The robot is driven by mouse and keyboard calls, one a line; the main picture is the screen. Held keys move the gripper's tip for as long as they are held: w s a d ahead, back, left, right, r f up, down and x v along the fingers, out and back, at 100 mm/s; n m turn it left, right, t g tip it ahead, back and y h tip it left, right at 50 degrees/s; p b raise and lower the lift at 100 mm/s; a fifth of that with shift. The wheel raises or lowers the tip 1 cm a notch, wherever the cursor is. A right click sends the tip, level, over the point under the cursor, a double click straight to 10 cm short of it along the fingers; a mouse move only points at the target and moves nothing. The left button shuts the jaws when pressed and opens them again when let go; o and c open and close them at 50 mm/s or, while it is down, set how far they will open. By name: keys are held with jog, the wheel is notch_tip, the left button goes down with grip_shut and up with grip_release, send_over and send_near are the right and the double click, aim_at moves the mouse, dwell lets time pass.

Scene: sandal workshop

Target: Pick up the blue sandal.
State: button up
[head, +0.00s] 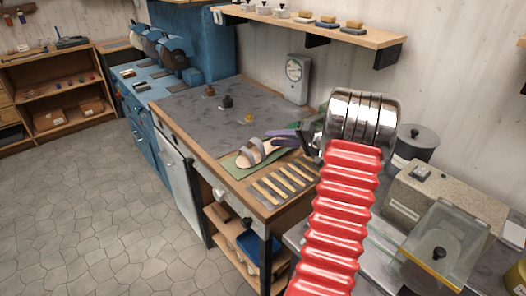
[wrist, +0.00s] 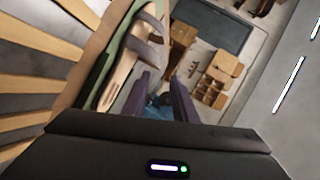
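A sandal (head: 262,150) with a tan sole and grey straps lies on a green mat (head: 233,166) near the workbench edge. In the wrist view, the sandal (wrist: 118,82) is left of my fingers, with its grey straps toward the top. No clearly blue sandal shows. My gripper (head: 272,138) has purple fingers just behind and right of the sandal in the head view. In the wrist view, my gripper (wrist: 162,80) has its fingers apart with a gap between them. A blue patch shows low in that gap; I cannot tell what it is.
Several wooden strips (head: 285,180) lie in front of the mat. Small weights (head: 226,102) stand on the grey worktop (head: 185,108), with a dial scale (head: 297,78) at the wall. A shelf (head: 330,28) hangs above. A grey box-shaped machine (head: 440,205) is at right.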

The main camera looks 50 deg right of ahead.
aim_at(255, 138)
jog(key=shift+w+a+f, duration=0.15)
jog(key=shift+w+f, duration=0.05)
jog(key=shift+w, duration=0.35)
jog(key=shift+w, duration=0.1)
jog(key=shift+d+x, duration=0.15)
jog(key=shift+x, duration=1.1)
jog(key=shift+d+x, duration=0.15)
jog(key=shift+x, duration=1.1)
jog(key=shift+c, duration=0.3)
grip_shut()
